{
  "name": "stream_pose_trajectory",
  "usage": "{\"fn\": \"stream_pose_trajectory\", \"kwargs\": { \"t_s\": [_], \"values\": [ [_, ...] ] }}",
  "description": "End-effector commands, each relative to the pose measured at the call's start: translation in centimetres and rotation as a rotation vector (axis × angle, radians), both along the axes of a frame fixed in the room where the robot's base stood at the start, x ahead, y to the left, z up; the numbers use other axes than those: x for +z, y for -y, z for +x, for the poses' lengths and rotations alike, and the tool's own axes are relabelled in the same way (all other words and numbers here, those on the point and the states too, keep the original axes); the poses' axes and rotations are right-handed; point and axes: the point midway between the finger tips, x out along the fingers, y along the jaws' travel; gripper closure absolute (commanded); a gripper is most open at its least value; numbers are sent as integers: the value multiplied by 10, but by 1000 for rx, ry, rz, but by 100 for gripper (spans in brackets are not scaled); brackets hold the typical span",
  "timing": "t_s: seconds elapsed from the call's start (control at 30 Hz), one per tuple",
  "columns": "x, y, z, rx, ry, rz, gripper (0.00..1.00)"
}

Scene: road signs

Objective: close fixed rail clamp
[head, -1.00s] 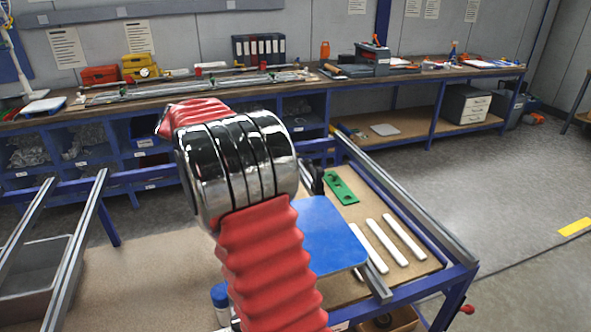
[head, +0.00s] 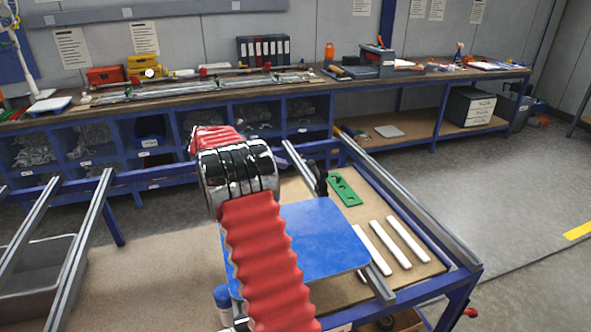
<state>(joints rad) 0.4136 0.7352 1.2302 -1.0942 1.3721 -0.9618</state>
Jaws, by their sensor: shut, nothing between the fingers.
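A dark clamp-like part (head: 321,180) sits on a grey metal rail (head: 298,160) just right of my arm; it is small, and I cannot tell whether it is open or closed. A blue sign plate (head: 325,240) lies over the rail on the bench frame, partly covered by my arm. My red-sleeved arm with its chrome joint rises in the middle of the view. My gripper does not show; the far end of the arm is hidden behind the chrome joint.
A green holed piece (head: 344,190) and white bars (head: 387,244) lie on the board right of the plate. A blue-capped bottle (head: 223,300) stands left of it. More rails (head: 85,240) and a grey bin (head: 38,285) are at left. A cluttered workbench (head: 400,80) runs behind.

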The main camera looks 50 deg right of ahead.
Motion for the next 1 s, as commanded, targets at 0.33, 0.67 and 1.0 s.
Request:
{"fn": "stream_pose_trajectory", "kwargs": {
  "t_s": [0.33,0.67,1.0],
  "values": [
    [-18,27,-13,-3,-2,2,100],
    [-42,67,-29,-3,-1,1,100],
    [-49,80,-34,-1,0,0,100]
  ]
}}
